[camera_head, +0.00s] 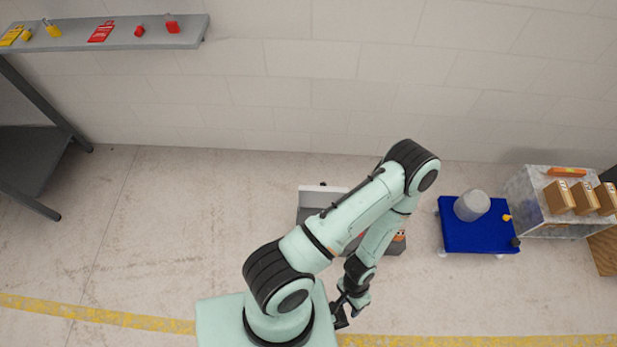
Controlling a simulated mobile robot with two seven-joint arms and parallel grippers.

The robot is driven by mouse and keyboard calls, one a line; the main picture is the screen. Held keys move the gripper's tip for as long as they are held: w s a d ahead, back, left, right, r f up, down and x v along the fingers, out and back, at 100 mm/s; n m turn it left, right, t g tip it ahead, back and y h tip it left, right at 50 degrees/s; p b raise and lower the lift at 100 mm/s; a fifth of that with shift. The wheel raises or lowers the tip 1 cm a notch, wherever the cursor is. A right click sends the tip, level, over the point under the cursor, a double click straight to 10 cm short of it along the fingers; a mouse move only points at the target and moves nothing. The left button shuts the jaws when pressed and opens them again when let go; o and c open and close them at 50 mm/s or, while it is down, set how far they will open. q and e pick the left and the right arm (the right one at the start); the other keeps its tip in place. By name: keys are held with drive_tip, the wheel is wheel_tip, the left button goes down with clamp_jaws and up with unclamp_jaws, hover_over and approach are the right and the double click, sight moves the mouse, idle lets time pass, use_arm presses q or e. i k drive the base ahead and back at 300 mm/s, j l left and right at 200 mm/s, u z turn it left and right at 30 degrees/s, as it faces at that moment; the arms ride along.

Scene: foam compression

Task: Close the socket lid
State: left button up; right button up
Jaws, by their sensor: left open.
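A grey box-like unit (394,247) stands on the floor near the middle, mostly hidden behind my left arm. A pale raised panel (313,196) shows at its upper left, and small orange and red parts show at its right side. I cannot tell which part is the socket lid, or whether it is open. My left gripper (342,317) is open and empty, hanging below the unit in the picture, near my base and apart from the unit. My right gripper is not in view.
A blue cart (462,240) with a grey cylinder (472,205) stands to the right. Beyond it a grey table (533,205) holds several brown boxes (560,197). A wall shelf (120,34) bears red and yellow padlocks and tags.

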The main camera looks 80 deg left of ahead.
sight(322, 195)
drive_tip(key=k+j, duration=0.25)
drive_tip(key=j, duration=0.15)
drive_tip(key=k+j, duration=0.2)
drive_tip(key=j, duration=0.15)
drive_tip(key=k+j, duration=0.25)
drive_tip(key=j, duration=0.15)
drive_tip(key=k+j, duration=0.2)
drive_tip(key=j, duration=0.2)
